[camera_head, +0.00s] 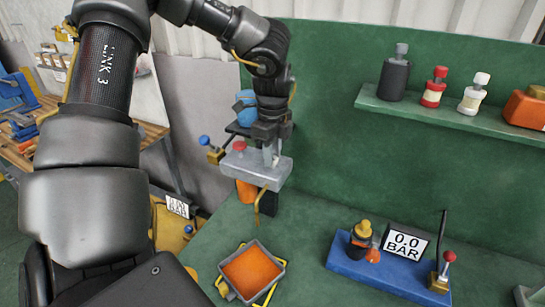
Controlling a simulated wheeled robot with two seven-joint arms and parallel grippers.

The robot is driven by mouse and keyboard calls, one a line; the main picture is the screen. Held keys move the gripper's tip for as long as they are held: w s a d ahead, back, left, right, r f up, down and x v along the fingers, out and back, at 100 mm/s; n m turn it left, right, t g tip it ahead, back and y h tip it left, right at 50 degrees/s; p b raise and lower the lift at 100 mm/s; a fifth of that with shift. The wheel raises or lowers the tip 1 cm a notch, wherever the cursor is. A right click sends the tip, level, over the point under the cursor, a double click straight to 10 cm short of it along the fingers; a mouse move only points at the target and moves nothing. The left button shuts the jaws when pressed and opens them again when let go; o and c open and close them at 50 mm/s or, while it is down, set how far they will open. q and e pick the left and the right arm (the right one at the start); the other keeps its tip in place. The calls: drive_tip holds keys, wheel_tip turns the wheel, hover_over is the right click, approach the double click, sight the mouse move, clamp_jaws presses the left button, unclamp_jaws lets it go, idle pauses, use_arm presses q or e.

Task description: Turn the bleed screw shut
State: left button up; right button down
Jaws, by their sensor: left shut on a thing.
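My left gripper (271,143) comes down from above onto a grey block (260,172) and is shut on a small pale metal part on its top. The jaws hide most of that part, and I cannot tell if it is the bleed screw. On the block's left are a red knob (239,146) and a brass fitting with a blue knob (204,140). A thin brass tube hangs below the block. A blue base (376,276) at the right carries a display (405,244) reading 0.0 BAR and a brass fitting with a red knob (449,256). My right gripper is not in view.
A square tray of orange fluid (282,268) stands on the green bench below the block. A green shelf (450,117) on the back wall holds several bottles and an orange box (526,109). Bare bench lies between tray and blue base.

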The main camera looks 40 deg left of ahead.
use_arm(q)
drive_tip(key=shift+f+m+b, duration=0.3)
drive_tip(key=shift+m+b, duration=0.5)
drive_tip(key=shift+r+m+b, duration=0.1)
drive_tip(key=shift+m+b, duration=0.5)
drive_tip(key=shift+m, duration=0.4)
drive_tip(key=shift+r+m+b, duration=0.1)
drive_tip(key=shift+m+b, duration=0.35)
drive_tip(key=shift+m, duration=0.75)
drive_tip(key=shift+s+m, duration=0.1)
drive_tip(key=shift+m, duration=1.4)
drive_tip(key=o, duration=1)
drive_tip(key=shift+r, duration=0.2)
